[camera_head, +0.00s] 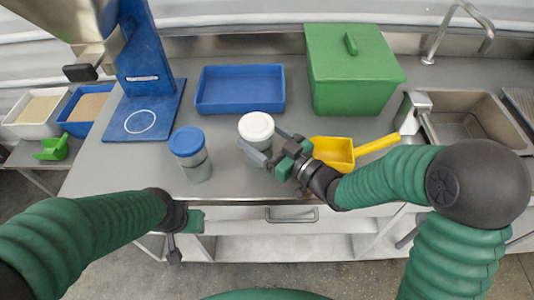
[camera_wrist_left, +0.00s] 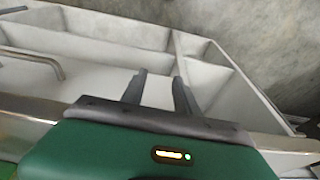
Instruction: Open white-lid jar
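The white-lid jar (camera_head: 256,128) stands upright on the steel counter, with its lid on. My right gripper (camera_head: 260,137) is at the jar's front right, its two fingers spread apart and reaching along either side of it. I cannot tell whether the fingers touch the jar, and its lower body is partly hidden behind them. My left gripper (camera_head: 173,246) hangs low in front of the counter edge, away from the jar. In the left wrist view its two fingers (camera_wrist_left: 160,90) are apart with nothing between them.
A blue-lid jar (camera_head: 190,152) stands left of the white-lid jar. A yellow scoop (camera_head: 335,151) lies to the right, close to my right gripper. Behind are a blue tray (camera_head: 240,107) and a green lidded bin (camera_head: 355,85). A blue hopper stand (camera_head: 148,65) is at left, a sink (camera_head: 465,120) at right.

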